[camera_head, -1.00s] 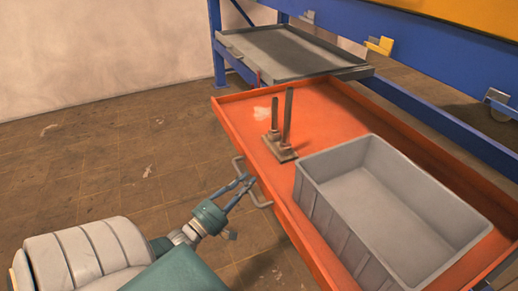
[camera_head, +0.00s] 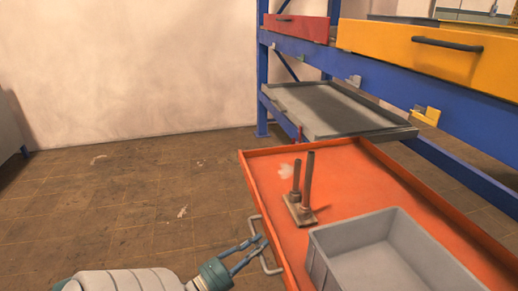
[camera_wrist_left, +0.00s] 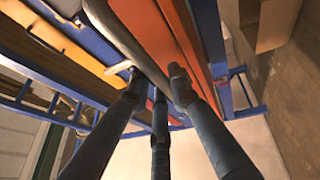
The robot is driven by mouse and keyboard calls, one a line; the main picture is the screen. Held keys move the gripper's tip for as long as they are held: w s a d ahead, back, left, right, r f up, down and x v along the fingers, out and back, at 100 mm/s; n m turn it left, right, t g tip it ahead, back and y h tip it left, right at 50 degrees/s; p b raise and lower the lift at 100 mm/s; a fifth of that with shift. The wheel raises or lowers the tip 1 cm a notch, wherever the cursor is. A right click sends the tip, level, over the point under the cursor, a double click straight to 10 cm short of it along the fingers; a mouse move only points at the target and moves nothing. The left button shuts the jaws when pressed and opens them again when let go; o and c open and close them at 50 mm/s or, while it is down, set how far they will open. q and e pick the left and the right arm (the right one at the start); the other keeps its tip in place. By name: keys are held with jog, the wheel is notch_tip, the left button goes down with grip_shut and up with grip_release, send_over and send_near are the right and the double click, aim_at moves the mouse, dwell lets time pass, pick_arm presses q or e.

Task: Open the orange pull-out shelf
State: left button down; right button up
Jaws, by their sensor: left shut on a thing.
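The orange pull-out shelf (camera_head: 345,178) extends out from the blue rack, with its near side facing my left arm. Its grey bar handle (camera_head: 268,265) is on that side. My left gripper (camera_head: 260,243) is shut on the handle. The left wrist view shows the gripper's dark fingers (camera_wrist_left: 155,85) around the pale handle bar (camera_wrist_left: 118,38), close to the orange front (camera_wrist_left: 160,35). The exact contact is partly hidden by the fingers. My right gripper is not in view.
A grey bin (camera_head: 385,222) and a metal piece with two posts (camera_head: 300,208) stand on the orange shelf. A grey tray (camera_head: 330,108) lies behind it. Red (camera_head: 298,28) and yellow (camera_head: 430,50) drawers are above. The tiled floor (camera_head: 130,195) at left is clear.

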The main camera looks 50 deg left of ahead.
pick_arm(q)
jog(key=c, duration=1.6)
grip_release()
jog(key=shift+f, duration=0.1)
jog(key=shift+o, duration=0.2)
jog(key=shift+s, duration=0.1)
jog(key=s+f, duration=0.2)
jog(key=s, duration=0.9)
jog(key=shift+s, duration=0.35)
